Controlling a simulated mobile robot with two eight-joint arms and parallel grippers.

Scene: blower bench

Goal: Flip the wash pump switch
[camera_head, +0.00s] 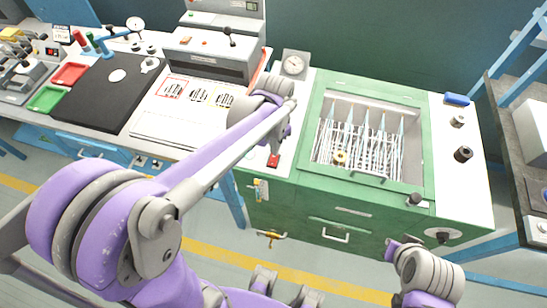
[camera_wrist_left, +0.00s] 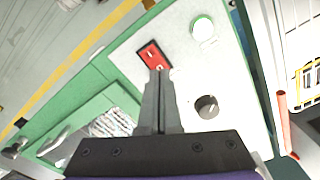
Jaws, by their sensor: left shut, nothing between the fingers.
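The wash pump switch is taken to be the red rocker (camera_head: 272,161) on the white panel at the left of the green wash cabinet (camera_head: 308,133). In the left wrist view the red switch (camera_wrist_left: 152,54) sits just beyond my fingertips. My left gripper (camera_head: 276,150) is shut and empty, pointing down at the switch; its fingertips (camera_wrist_left: 160,73) overlap the switch's near edge. I cannot tell whether they touch it, or which way the rocker is set. My right arm shows at lower right; its fingers are not clear.
A black knob (camera_wrist_left: 207,106) and a round white-faced part (camera_wrist_left: 203,30) flank the switch on the panel. A gauge (camera_head: 294,64) stands behind. The cabinet's glass window (camera_head: 415,150) is to the right. A white bench with a black mat (camera_head: 100,95) lies left.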

